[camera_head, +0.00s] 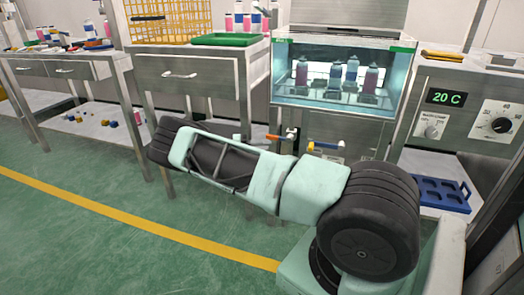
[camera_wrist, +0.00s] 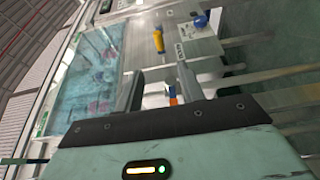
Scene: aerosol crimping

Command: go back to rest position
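My arm (camera_head: 285,185) stretches across the head view from lower right to left, low in front of the benches. My gripper is hidden behind the arm there. In the wrist view my gripper (camera_wrist: 157,82) shows its two fingers apart, with nothing held between them. A small orange and blue part (camera_wrist: 172,95) shows beyond the gap, apart from the fingers as far as I can tell. The wrist view looks towards the glass-fronted water bath (camera_wrist: 85,80), tilted in the picture. The same water bath (camera_head: 290,100) stands behind my arm in the head view, with several bottles inside.
An orange-handled valve (camera_head: 273,137) and a blue-handled valve (camera_head: 325,146) stick out below the bath. A metal drawer bench (camera_head: 185,75) with a green tray (camera_head: 225,39) stands left. A blue rack (camera_head: 440,194) lies at right under a 20 C panel (camera_head: 446,97). The green floor in front is clear.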

